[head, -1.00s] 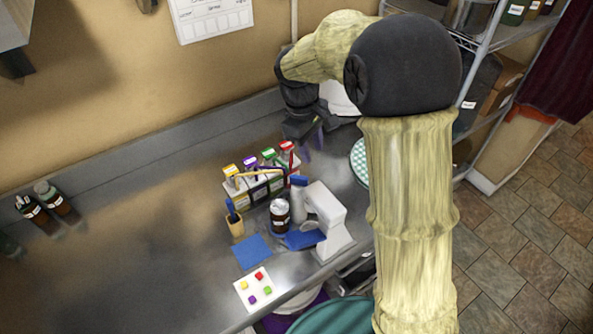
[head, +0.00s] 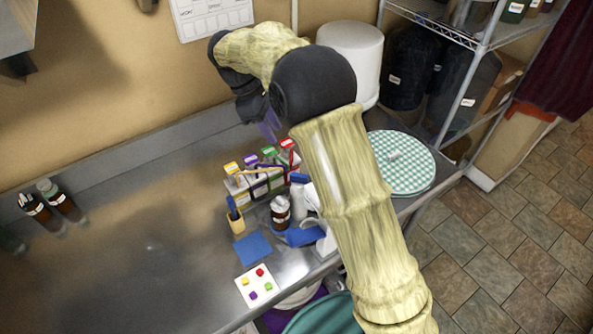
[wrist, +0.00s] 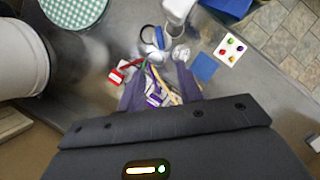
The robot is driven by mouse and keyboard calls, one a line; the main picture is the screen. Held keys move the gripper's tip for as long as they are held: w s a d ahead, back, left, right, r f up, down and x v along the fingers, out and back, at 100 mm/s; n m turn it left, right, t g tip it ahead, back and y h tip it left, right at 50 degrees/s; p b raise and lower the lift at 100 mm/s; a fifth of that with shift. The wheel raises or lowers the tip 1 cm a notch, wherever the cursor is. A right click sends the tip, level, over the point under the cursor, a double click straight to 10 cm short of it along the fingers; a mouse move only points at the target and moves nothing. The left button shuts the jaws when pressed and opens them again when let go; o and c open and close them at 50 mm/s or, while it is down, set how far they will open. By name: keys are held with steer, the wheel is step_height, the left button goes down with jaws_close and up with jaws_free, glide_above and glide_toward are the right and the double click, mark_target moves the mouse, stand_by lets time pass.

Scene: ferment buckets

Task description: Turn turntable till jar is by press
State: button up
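My gripper (head: 268,125) hangs above the back of the counter, behind a group of boxes with coloured tops (head: 262,180). In the wrist view its two fingers (wrist: 160,95) stand apart, with nothing seen held between them. A dark jar with a silver lid (head: 280,212) stands in front of the boxes; its lid also shows in the wrist view (wrist: 181,53). The white press-like device (head: 327,240) beside it is mostly hidden by my arm; part shows in the wrist view (wrist: 178,10). A round green-checkered disc (head: 415,170) lies at the right; I cannot tell if it is the turntable.
A large white bucket (head: 350,55) stands at the back right, near the wire shelf (head: 470,85). The counter's left middle (head: 130,250) is clear.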

mark_target(299, 175)
steer(key=p+x, duration=0.4)
steer(key=x, duration=1.2)
steer(key=shift+s+d+f+p, duration=0.1)
steer(key=shift+d+f+p, duration=0.15)
steer(key=shift+p, duration=0.15)
steer(key=shift+a, duration=0.1)
jaws_close()
